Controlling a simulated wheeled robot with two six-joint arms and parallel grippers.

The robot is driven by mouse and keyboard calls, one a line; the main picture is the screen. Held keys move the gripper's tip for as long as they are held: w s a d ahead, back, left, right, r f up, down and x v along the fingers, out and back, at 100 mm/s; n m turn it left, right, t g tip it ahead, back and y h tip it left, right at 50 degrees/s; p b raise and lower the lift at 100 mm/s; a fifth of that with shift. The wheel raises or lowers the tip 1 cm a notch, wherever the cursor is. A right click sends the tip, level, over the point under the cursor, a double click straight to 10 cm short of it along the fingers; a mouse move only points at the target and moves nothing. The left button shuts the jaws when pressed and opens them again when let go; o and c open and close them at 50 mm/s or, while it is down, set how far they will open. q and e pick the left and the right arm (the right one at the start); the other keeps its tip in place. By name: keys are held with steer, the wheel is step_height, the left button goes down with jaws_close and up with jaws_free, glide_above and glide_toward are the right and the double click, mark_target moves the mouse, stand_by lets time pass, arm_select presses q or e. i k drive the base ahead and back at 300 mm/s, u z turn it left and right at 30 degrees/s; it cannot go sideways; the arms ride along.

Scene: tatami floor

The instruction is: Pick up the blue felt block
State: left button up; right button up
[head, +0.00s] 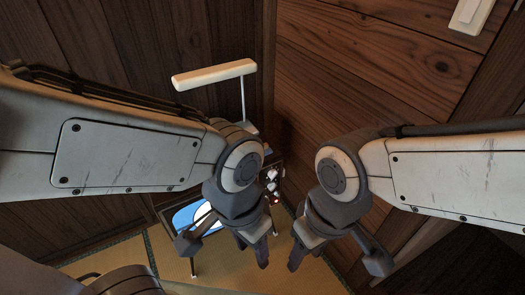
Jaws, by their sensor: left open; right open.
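I cannot make out a blue felt block for certain. A flat blue and white patch (190,216) shows on a low dark table, partly behind my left arm. I cannot tell what it is. My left gripper (257,248) hangs open, pointing down, in front of the table's right part. My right gripper (298,252) hangs open just to the right of it, over the tatami. Nothing shows between the fingers of either gripper. My arms and grippers hide much of the table top.
The low table (166,209) stands near the wall corner. A lamp with a cream bar (214,75) on a thin post rises behind it. Small white and dark items (271,181) lie at its right end. Wooden walls (380,65) close off the back and right. Tatami (225,262) shows in front.

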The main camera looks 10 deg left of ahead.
mark_target(268, 151)
steer(key=z, duration=0.5)
steer(key=i, duration=1.1)
steer(key=u, duration=0.55)
steer(key=i, duration=0.4)
steer(key=u, duration=0.55)
